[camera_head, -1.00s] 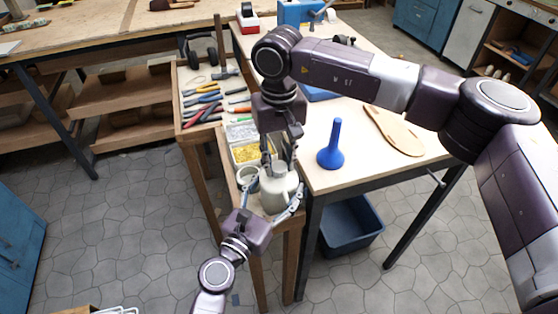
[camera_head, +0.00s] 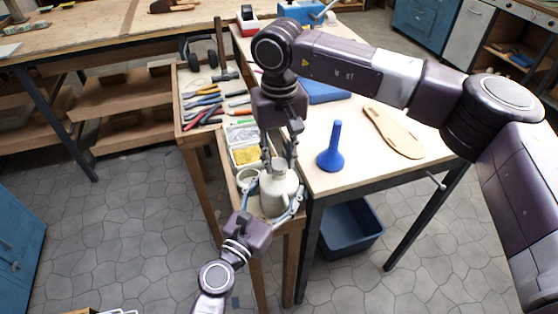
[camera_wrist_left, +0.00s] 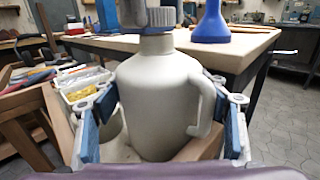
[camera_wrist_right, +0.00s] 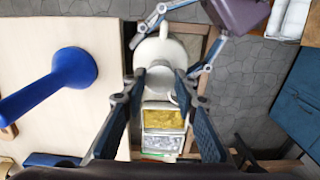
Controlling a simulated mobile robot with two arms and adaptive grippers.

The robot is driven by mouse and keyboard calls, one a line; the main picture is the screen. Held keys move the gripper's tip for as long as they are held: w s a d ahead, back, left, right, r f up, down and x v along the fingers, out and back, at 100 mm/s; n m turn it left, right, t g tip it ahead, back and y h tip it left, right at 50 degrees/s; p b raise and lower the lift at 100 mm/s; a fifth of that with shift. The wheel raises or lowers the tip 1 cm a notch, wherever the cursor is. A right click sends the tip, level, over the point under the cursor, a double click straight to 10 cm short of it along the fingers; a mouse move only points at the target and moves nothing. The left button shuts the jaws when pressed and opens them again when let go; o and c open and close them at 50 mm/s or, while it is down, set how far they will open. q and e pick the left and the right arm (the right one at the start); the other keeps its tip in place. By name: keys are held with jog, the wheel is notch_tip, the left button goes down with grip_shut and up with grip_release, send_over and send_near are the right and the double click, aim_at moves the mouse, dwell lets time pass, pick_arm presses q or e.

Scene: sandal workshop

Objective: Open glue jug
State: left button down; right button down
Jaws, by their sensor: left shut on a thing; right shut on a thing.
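The glue jug (camera_head: 277,193) is a cream, handled jug standing upright on the small wooden stand at the table's near left corner. My left gripper (camera_head: 272,200) is shut around its body from the front; its fingers show on both sides in the left wrist view. The grey ridged cap (camera_wrist_left: 161,17) sits over the jug's neck. My right gripper (camera_wrist_right: 160,78) comes from above and is shut on the cap. Its fingers partly hide the cap in the head view. Whether the cap has loosened cannot be told.
A blue funnel (camera_head: 331,152) and a tan sole (camera_head: 395,132) are on the table right of the jug. A compartment of yellow bits (camera_head: 246,155) and a small pale cup (camera_head: 247,178) stand close behind and left of it. Tools fill a tray (camera_head: 179,112) further left.

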aim_at(279, 164)
jog(key=shift+r, duration=0.35)
jog(key=shift+r, duration=1.95)
pick_arm(q)
jog(key=shift+c, duration=1.7)
grip_release()
jog(key=shift+s, duration=0.1)
